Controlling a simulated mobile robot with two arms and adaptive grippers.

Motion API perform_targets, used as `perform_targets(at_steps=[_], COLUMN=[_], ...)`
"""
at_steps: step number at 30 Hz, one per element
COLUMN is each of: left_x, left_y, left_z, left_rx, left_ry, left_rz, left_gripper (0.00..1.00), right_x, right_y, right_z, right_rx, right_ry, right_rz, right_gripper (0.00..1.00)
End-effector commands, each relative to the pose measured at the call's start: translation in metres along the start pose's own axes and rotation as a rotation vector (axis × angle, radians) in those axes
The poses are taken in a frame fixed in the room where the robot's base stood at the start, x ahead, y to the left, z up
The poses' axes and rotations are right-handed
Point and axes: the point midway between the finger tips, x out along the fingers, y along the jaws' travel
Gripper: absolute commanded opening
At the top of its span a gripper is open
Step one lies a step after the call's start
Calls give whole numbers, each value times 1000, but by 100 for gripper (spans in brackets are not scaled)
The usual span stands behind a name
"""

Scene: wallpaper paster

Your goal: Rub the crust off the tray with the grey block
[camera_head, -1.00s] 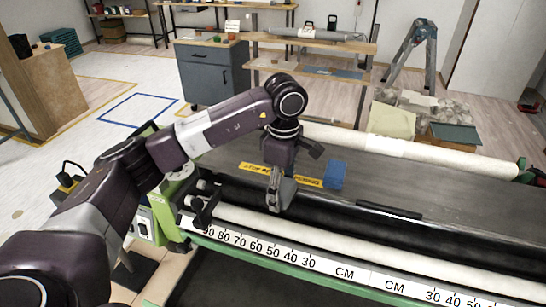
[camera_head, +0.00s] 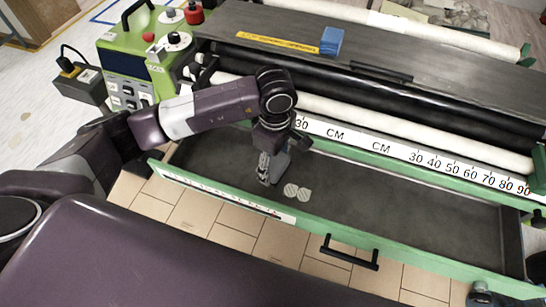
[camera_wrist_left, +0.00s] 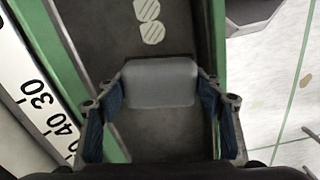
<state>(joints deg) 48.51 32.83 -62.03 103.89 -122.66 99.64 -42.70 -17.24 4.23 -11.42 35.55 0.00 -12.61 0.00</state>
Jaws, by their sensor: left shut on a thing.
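The tray (camera_head: 400,215) is a long dark pan with a green rim at the front of the machine. The crust (camera_head: 297,191) is two pale, hatched patches side by side on the tray floor; it also shows at the top of the left wrist view (camera_wrist_left: 150,22). My left gripper (camera_head: 268,172) is low over the tray, just left of the crust, and shut on the grey block (camera_wrist_left: 160,82). The block (camera_head: 280,165) is partly hidden by the fingers in the head view. I cannot tell whether it touches the tray floor. My right gripper is out of view.
A white ruler strip (camera_head: 340,136) and rollers run behind the tray. A black handle (camera_head: 349,254) is on its front. A green control unit (camera_head: 140,60) stands at the left. A blue block (camera_head: 331,41) lies on the machine's top. The tray's right part is clear.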

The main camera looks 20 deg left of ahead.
Motion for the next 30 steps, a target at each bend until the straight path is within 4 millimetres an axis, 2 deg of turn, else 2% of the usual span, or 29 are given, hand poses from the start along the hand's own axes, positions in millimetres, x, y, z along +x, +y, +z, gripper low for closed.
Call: perform_targets(at_steps=[10, 24, 30], left_x=[8, 57, 65], left_y=[0, 0, 1], left_z=[0, 0, 0], left_rx=[-1, -1, 0], left_ry=[-1, -1, 0], left_rz=[-1, -1, 0], left_gripper=[36, 36, 36], right_x=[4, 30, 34], right_y=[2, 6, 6], right_z=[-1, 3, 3], right_rx=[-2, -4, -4], right_ry=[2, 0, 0], right_rz=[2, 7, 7], right_gripper=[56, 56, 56])
